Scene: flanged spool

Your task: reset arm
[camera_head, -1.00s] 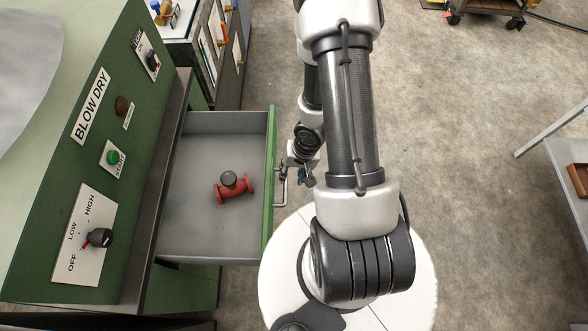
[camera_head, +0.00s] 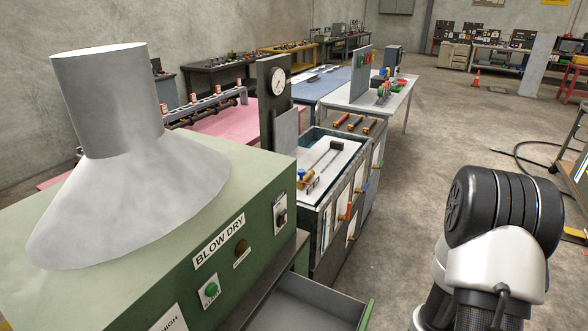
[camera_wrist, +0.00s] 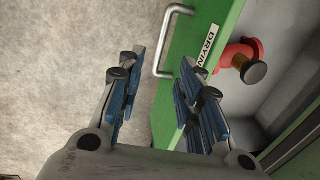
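My gripper (camera_wrist: 160,75) is open and empty in the wrist view, its blue-padded fingers apart. It hangs over the green drawer front (camera_wrist: 212,38), close to the metal handle (camera_wrist: 162,42); I cannot tell the exact gap. The red flanged spool (camera_wrist: 240,54) with a dark, brass-rimmed cap lies inside the open grey drawer, to the right of the fingers. In the head view only a corner of the open drawer (camera_head: 312,310) shows at the bottom, and the spool and gripper are out of frame. Part of my arm (camera_head: 495,240) shows at lower right.
The green BLOW DRY cabinet (camera_head: 150,240) with a grey hood (camera_head: 115,130) stands at left. Benches line the back. Concrete floor (camera_head: 440,130) is open in the middle, with a hose (camera_head: 530,150) at right.

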